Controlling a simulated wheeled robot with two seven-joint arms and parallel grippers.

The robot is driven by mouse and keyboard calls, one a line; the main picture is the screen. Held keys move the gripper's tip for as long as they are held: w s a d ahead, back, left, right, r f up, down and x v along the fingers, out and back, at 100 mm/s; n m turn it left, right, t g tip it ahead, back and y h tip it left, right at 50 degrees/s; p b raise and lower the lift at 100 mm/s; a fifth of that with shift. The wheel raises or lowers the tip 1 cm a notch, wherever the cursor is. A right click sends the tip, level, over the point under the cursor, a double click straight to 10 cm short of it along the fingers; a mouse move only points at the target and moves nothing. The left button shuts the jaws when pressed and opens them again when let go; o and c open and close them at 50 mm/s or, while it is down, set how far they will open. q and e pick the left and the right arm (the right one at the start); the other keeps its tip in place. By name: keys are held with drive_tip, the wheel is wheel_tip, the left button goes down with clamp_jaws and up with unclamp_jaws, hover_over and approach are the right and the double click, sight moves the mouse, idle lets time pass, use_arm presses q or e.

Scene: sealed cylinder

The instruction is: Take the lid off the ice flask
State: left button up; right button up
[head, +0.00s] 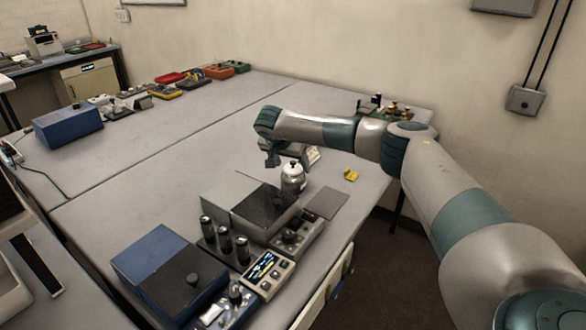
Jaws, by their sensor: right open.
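The ice flask (292,184) is a small silver-grey vessel standing upright on the grey table. Its white lid (292,169) with a small dark knob sits on top. My right gripper (284,160) is open, at the end of the arm that comes in from the right. It is just above and behind the lid in the picture, with one finger left of it. The far finger is partly hidden, and I cannot tell whether the gripper touches the lid. My left gripper is out of view.
A dark box (265,207) stands left of the flask, and a flat grey plate (326,203) lies to its right. Dark cylinders (225,239) and a blue box (165,272) are nearer. A small yellow item (351,174) lies right. The table's middle left is clear.

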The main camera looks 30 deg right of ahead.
sight(291, 169)
drive_tip(key=c, duration=1.1)
drive_tip(key=shift+c, duration=0.2)
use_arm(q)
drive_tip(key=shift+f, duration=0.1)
use_arm(e)
drive_tip(key=shift+r, duration=0.1)
